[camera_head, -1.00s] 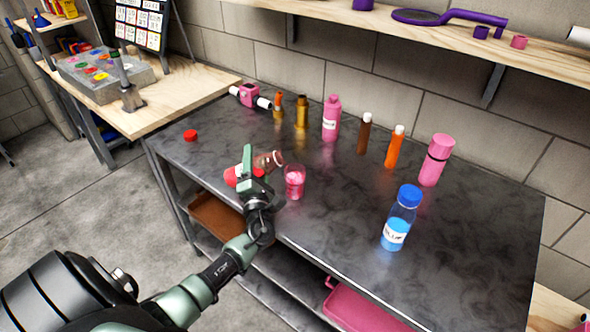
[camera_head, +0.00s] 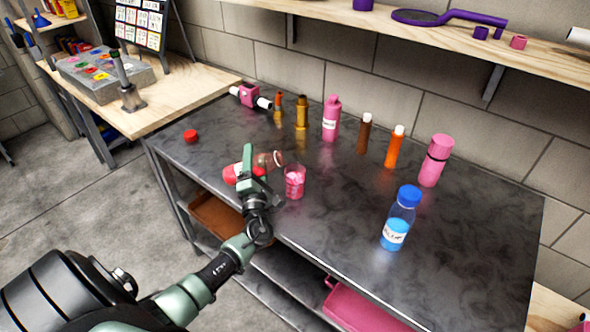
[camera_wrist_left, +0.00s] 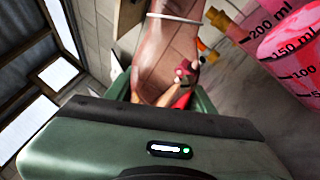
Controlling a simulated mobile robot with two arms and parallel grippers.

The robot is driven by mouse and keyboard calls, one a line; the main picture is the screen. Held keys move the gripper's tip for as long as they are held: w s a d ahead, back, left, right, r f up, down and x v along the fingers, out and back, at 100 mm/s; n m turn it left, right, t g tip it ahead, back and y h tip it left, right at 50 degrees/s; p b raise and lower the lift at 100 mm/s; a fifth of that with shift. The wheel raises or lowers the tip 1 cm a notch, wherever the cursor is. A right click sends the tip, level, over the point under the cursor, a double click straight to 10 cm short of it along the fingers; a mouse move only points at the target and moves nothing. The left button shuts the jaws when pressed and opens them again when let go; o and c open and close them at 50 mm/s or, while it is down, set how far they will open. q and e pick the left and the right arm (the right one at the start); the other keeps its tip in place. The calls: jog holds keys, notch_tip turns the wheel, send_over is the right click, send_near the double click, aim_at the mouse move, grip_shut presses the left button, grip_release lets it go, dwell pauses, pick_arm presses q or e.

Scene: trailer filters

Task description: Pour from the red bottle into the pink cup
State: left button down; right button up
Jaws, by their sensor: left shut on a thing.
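The red bottle (camera_head: 230,174) is a clear bottle with red contents and a pale label. It lies nearly level above the grey table, its uncapped mouth pointing right toward the cup. My left gripper (camera_head: 250,163) is shut around its middle and hides part of it. The clear bottle wall (camera_wrist_left: 172,55) fills the middle of the left wrist view. The pink cup (camera_head: 294,183) stands upright just right of the bottle's mouth, near the front edge. Its volume marks show in the left wrist view (camera_wrist_left: 290,50). No falling stream can be made out. My right gripper is not in view.
A red cap (camera_head: 190,135) lies at the table's left. Several bottles, including a pink one (camera_head: 331,118), stand along the back. A blue-capped bottle (camera_head: 398,220) stands to the right. The table between it and the cup is clear.

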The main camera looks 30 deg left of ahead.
pick_arm(q)
jog(key=shift+r+m+t+p, duration=0.3)
jog(key=shift+r+m+p, duration=0.45)
jog(key=shift+m, duration=0.25)
dwell(1.3)
jog(key=shift+w+d+r+m+t+h+p, duration=0.1)
jog(key=shift+d+r+m+t+h+p, duration=0.1)
jog(key=shift+r+m+p, duration=0.25)
jog(key=shift+w+d+r+m+t+h+p, duration=0.1)
jog(key=shift+r+m+h+p, duration=0.15)
jog(key=shift+m+p, duration=0.4)
dwell(1.4)
jog(key=shift+d+r+m+h+p, duration=0.1)
jog(key=shift+r+m+h+p, duration=0.15)
jog(key=shift+r+m+p, duration=0.45)
dwell(1.1)
